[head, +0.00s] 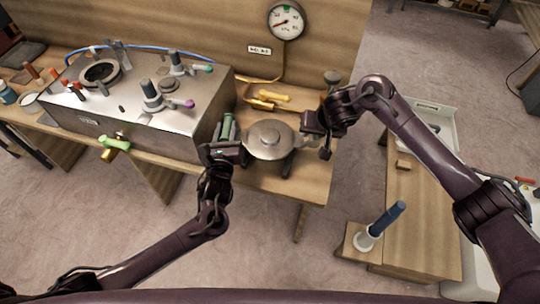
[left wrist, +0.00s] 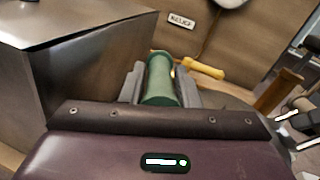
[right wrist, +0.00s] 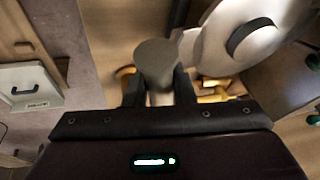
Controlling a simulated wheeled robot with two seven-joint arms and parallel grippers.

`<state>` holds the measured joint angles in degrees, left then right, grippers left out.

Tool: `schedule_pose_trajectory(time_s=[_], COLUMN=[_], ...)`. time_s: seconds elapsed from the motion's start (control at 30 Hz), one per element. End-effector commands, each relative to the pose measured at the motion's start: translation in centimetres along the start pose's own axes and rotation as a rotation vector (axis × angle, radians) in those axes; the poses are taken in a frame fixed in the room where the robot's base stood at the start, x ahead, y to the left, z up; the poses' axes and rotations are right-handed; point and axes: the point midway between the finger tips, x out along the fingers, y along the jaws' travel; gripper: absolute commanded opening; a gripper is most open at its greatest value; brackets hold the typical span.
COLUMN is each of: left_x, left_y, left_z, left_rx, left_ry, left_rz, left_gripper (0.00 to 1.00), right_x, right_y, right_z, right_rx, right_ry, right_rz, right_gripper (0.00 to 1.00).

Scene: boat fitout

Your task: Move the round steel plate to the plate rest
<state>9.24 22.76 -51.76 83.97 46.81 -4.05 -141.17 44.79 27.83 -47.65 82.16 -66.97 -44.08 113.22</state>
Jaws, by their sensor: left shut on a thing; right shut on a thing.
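The round steel plate (head: 268,141) is a pale disc with a raised middle, over the wooden bench, between my two grippers. It also shows in the right wrist view (right wrist: 225,45). My left gripper (head: 227,141) is at its left side, shut on a green upright grip (left wrist: 159,80). My right gripper (head: 314,136) is at its right side, shut on a grey round grip (right wrist: 157,65) beside the disc. Dark supports (head: 287,167) show under the plate's front edge and may be the plate rest. I cannot tell whether the plate touches them.
A steel cabinet (head: 150,120) with valves and a round opening stands close left of my left gripper. Yellow-handled tools (head: 268,97) lie behind the plate. A grey-topped post (head: 332,78) stands at the bench's back right. A lower table (head: 410,225) is at right, past a floor gap.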

Motion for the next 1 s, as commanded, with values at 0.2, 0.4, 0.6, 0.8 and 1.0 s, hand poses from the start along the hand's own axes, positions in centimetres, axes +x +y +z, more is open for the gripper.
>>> schedule_pose_trajectory(time_s=[0.2, 0.4, 0.6, 0.8, 1.0], left_x=[0.2, 0.2, 0.2, 0.2, 0.2], left_y=[0.0, 0.0, 0.1, 0.3, 0.5], left_z=[0.5, 0.5, 0.1, -0.7, -1.8], left_rx=[-0.005, -0.005, -0.005, -0.005, -0.005], left_ry=[-0.012, -0.012, -0.011, -0.011, -0.011], left_rz=[0.002, 0.002, 0.002, 0.002, 0.002], left_gripper=[0.0, 0.0, 0.0, 0.0, 0.0], right_x=[-0.2, -0.1, 0.2, 1.0, 2.0], right_y=[0.0, 0.1, 0.1, 0.3, 0.5], right_z=[-0.3, -0.2, -0.1, 0.2, 0.6], right_rx=[0.001, 0.001, 0.001, 0.002, 0.002], right_ry=[0.005, 0.005, 0.005, 0.005, 0.005], right_rz=[0.0, 0.001, 0.001, 0.001, 0.001], right_gripper=[0.0, 0.0, 0.0, 0.0, 0.0])
